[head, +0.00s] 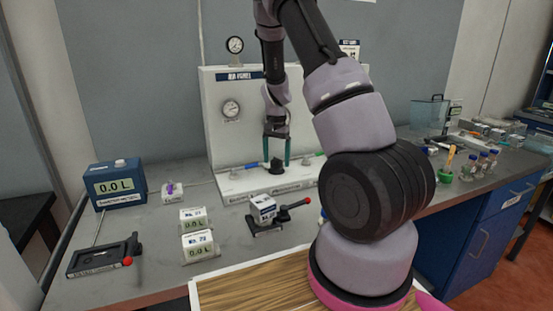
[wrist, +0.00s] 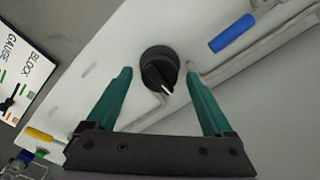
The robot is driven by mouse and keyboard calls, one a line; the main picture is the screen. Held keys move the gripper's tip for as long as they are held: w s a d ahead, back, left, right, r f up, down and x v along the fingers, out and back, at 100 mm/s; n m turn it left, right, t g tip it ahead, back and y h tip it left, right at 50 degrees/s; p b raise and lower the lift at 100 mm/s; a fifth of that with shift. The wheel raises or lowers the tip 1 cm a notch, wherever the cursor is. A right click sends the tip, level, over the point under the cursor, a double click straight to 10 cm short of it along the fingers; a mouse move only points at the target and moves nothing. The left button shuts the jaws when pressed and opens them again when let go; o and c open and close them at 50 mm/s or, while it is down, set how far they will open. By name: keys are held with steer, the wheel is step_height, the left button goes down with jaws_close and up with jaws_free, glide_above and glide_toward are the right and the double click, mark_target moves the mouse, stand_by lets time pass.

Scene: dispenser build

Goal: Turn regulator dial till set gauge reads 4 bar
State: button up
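The regulator dial (head: 276,166) is a black round knob low on the white air panel (head: 218,150). In the wrist view the dial (wrist: 157,66) has a white pointer line aimed toward the lower right of the picture. My gripper (head: 277,160) is open above the dial, its green fingers spread. In the wrist view the gripper (wrist: 158,74) has a fingertip on each side of the dial, with visible gaps and no clear contact. One round gauge (head: 231,109) is on the panel face and another gauge (head: 235,45) stands above it; their readings are too small to tell.
A blue handle (wrist: 232,33) and a yellow handle (wrist: 45,136) lie on either side of the dial.

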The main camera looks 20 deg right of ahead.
step_height(320, 180, up, 11)
stand_by(0.7)
steer(key=shift+f, duration=0.1)
step_height(320, 180, up, 10)
steer(key=n+t+y, duration=0.1)
steer(key=t, duration=0.1)
glide_above(277, 158)
steer(key=s+a, duration=0.3)
steer(key=s, duration=0.3)
steer(key=s+a+r+n+t+y, duration=0.1)
steer(key=s+a+r+t, duration=0.15)
steer(key=s+r, duration=0.45)
steer(key=s+a+r+n+t, duration=0.1)
steer(key=s+a+r, duration=0.1)
steer(key=s, duration=0.5)
steer(key=s+a+r+n+t, duration=0.1)
steer(key=s+a+r, duration=0.1)
steer(key=s, duration=0.5)
steer(key=shift+s+r+n+t, duration=0.15)
steer(key=shift+r+n+t, duration=0.2)
steer(key=shift+r+n, duration=0.1)
stand_by(2.9)
